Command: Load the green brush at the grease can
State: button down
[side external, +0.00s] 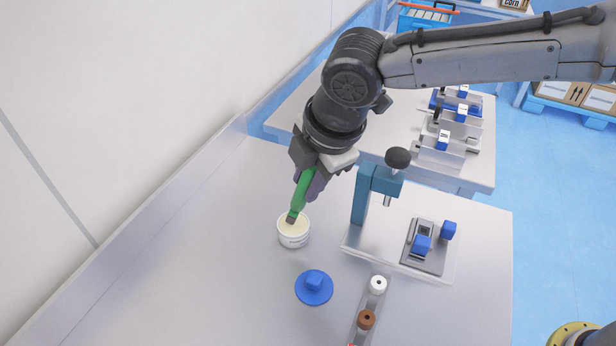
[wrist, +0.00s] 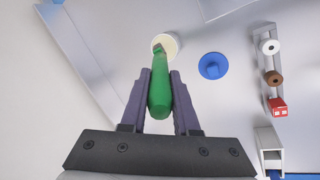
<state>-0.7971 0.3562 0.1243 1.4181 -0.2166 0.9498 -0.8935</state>
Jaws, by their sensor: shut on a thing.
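My gripper (side external: 310,182) is shut on the green brush (side external: 299,196), which it holds tilted with its tip pointing down. The wrist view shows the brush (wrist: 159,92) between the two fingers (wrist: 158,84). The grease can (side external: 293,233) is a white open tub with pale contents, standing on the metal table. The brush's dark tip is at the can's opening in the side view; I cannot tell whether it touches the grease. In the wrist view the can (wrist: 172,42) lies just beyond the brush tip, partly hidden by it.
A blue lid with a knob (side external: 314,287) lies right of and nearer than the can. A rack with a white spool (side external: 377,285) and a brown spool (side external: 366,319) stands farther right. A blue press (side external: 363,195) stands behind. The table's left side (side external: 190,270) is clear.

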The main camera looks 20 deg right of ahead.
jog(key=shift+f, duration=0.55)
dwell(0.8)
jog(key=shift+r, duration=3.55)
